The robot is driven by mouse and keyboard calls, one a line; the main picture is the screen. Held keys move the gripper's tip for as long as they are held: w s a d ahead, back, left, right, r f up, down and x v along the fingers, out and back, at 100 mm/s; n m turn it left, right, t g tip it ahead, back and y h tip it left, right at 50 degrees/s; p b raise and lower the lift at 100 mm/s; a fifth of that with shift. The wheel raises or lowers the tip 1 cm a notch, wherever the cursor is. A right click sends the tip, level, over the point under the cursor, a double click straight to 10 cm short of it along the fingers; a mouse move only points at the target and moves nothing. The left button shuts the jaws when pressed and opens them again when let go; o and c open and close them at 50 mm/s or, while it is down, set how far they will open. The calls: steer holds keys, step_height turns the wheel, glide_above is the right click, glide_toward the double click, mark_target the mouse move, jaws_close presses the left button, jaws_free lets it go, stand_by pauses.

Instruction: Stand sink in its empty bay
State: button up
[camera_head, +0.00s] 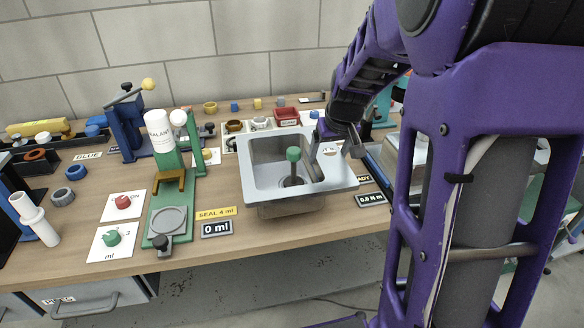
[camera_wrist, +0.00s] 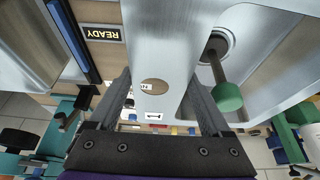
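The steel sink (camera_head: 258,200) is at the middle of the bench, bowl facing up, a little tilted in the picture. A green-topped stem (camera_head: 293,160) stands up from its drain; it also shows in the wrist view (camera_wrist: 226,92). My gripper (camera_head: 336,146) is at the sink's right-hand edge. In the wrist view my gripper (camera_wrist: 160,82) has its fingers wide apart, one on each side of the sink's flat ledge (camera_wrist: 158,55) with the round hole. One finger is on the bowl side. I cannot tell whether they touch the ledge. I cannot make out the empty bay.
Left of the sink stands a green fixture (camera_head: 163,215) with a white sealant bottle (camera_head: 160,132). A "0 ml" display (camera_head: 217,228) and a "0.0 N m" display (camera_head: 371,199) lie near the sink. A blue press (camera_head: 127,122) stands further left. My arm hides much of the right side.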

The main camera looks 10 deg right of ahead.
jaws_close()
steer(key=shift+w+r, duration=0.1)
steer(key=shift+r, duration=0.05)
